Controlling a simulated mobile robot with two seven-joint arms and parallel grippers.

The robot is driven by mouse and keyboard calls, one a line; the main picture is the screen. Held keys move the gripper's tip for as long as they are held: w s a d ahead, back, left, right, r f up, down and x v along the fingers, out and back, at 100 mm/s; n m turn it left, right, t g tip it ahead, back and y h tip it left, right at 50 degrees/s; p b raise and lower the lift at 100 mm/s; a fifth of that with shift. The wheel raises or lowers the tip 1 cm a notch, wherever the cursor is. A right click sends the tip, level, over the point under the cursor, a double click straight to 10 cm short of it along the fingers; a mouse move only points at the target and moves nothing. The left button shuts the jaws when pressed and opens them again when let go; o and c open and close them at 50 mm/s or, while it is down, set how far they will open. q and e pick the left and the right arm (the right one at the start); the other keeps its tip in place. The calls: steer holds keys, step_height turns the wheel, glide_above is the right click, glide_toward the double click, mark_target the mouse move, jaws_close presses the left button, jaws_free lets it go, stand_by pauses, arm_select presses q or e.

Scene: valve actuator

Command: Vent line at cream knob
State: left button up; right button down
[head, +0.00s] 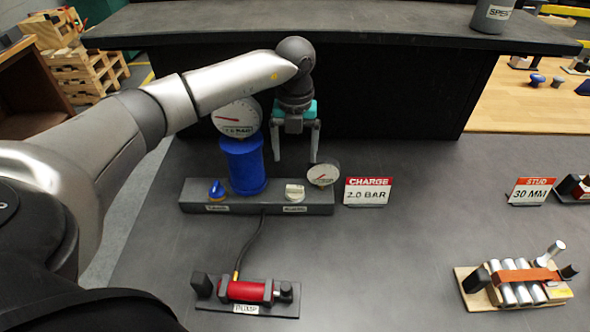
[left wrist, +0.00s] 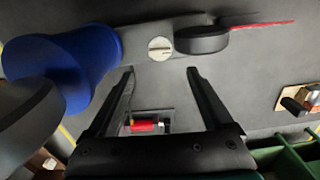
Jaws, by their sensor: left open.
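The cream knob (head: 294,191) sits on the right part of a grey manifold block (head: 255,208), with a small unreadable label below it. A blue knob (head: 216,189) is at the block's left end. My left gripper (head: 296,158) is open and empty, pointing down above and behind the cream knob, apart from it. In the left wrist view the cream knob (left wrist: 160,48) shows as a round slotted disc just beyond the open fingertips (left wrist: 160,72), roughly centred between them. My right gripper is not in view.
A blue cylinder (head: 243,165) with a large gauge (head: 237,118) stands left of the gripper. A small gauge (head: 323,175) is close right of the cream knob. A "CHARGE 2.0 BAR" sign (head: 367,192) stands further right. A hose runs to a red cylinder unit (head: 247,291) in front.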

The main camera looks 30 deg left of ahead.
arm_select(q)
steer(key=shift+r, duration=2.35)
steer(key=shift+s+f, duration=0.1)
